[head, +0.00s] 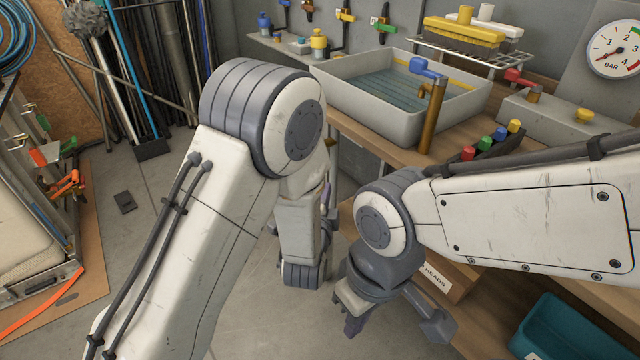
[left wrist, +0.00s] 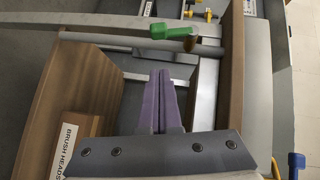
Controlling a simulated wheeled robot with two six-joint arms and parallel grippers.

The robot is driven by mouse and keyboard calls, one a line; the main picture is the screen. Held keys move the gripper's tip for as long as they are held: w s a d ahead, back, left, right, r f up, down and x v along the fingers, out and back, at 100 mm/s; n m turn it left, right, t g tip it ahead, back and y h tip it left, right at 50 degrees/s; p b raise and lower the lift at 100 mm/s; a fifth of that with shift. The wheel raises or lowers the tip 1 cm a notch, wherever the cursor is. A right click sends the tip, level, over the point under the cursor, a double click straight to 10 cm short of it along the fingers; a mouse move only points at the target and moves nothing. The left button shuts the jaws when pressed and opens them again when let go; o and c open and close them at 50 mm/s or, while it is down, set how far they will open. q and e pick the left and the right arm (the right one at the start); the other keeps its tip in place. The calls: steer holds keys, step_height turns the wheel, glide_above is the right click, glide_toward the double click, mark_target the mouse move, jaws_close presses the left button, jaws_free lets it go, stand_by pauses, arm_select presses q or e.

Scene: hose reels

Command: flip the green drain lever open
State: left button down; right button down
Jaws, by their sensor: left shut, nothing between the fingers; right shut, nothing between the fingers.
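The green lever (left wrist: 172,31) shows in the left wrist view, lying roughly level across the picture along a grey pipe (left wrist: 165,46). A brown fitting (left wrist: 189,44) sits at its right end. My left gripper (left wrist: 163,74) is shut and empty, its purple fingers pointing at the pipe just below the lever in the picture; I see no contact with the lever. In the head view, my left gripper (head: 325,197) is mostly hidden by its own arm, and I cannot make out this lever there. My right gripper (head: 353,326) is shut and empty, low in the middle.
The grey sink (head: 350,105) stands on the wooden bench, with a brown tap (head: 431,115) carrying a blue handle. A wooden box labelled BRUSH HEADS (left wrist: 84,128) is close to the left gripper. A teal bin (head: 565,330) is at lower right. Floor at left is mostly clear.

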arm_select(q)
steer(key=w+a+f+b, duration=0.1)
steer(key=w, duration=0.6)
steer(key=shift+w+a+f, duration=0.15)
steer(key=shift+a+f, duration=0.1)
steer(key=shift+a, duration=0.05)
arm_select(e)
steer(key=shift+f, duration=0.55)
